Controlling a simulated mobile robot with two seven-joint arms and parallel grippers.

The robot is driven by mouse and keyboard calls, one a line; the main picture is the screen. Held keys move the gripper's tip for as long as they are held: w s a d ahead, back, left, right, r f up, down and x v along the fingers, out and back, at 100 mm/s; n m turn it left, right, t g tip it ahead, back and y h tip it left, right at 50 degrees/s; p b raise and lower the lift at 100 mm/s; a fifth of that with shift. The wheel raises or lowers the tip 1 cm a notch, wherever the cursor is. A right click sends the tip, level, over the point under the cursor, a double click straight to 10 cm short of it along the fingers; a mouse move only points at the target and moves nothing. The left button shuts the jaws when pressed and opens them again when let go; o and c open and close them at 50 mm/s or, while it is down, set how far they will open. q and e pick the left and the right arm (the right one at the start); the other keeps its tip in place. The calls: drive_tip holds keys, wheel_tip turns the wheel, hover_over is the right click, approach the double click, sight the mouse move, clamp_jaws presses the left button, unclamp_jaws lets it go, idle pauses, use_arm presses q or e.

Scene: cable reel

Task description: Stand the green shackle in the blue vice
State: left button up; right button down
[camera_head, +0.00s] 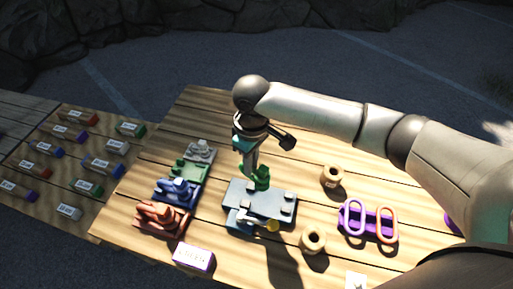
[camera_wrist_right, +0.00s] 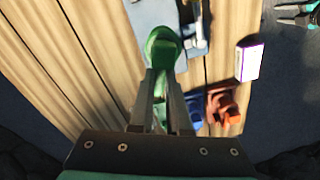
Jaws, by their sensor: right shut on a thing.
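The green shackle (camera_head: 262,178) is between the fingers of my right gripper (camera_head: 250,168), above or at the far edge of the grey-blue plate; I cannot tell whether it touches the plate. In the right wrist view the green shackle (camera_wrist_right: 163,48) sticks out past the fingertips (camera_wrist_right: 166,82), which are shut on it. The blue vice (camera_head: 174,193) stands on the table left of the gripper, between a green vice and a red one. In the wrist view the blue vice (camera_wrist_right: 194,106) is partly hidden by a finger. My left gripper is not in view.
The red vice (camera_head: 155,218), green vice (camera_head: 187,171) and grey vice (camera_head: 200,150) stand in a row with the blue one. The plate (camera_head: 262,208) carries small blocks. A labelled box (camera_head: 194,257), two tan rings and a purple holder (camera_head: 371,226) with two loops stand nearby.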

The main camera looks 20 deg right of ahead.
sight(252, 180)
drive_tip(key=n+p, duration=0.1)
drive_tip(key=p, duration=0.1)
drive_tip(key=f+n+p, duration=0.1)
drive_tip(key=shift+s+a+n+p, duration=0.2)
drive_tip(key=shift+n+p, duration=0.1)
drive_tip(key=shift+p, duration=0.1)
drive_tip(key=shift+s+f+n+p, duration=0.1)
drive_tip(key=shift+f+n+p, duration=0.35)
drive_tip(key=shift+p, duration=0.2)
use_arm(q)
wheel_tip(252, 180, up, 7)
use_arm(e)
drive_tip(key=shift+s+f+n, duration=0.1)
drive_tip(key=shift+f+n, duration=0.15)
use_arm(q)
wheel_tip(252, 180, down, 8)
drive_tip(key=b, duration=0.7)
use_arm(e)
drive_tip(key=shift+d+f, duration=0.1)
drive_tip(key=shift+f, duration=3)
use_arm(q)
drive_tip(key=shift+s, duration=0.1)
use_arm(e)
drive_tip(key=shift+f, duration=0.4)
drive_tip(key=c, duration=0.8)
unclamp_jaws()
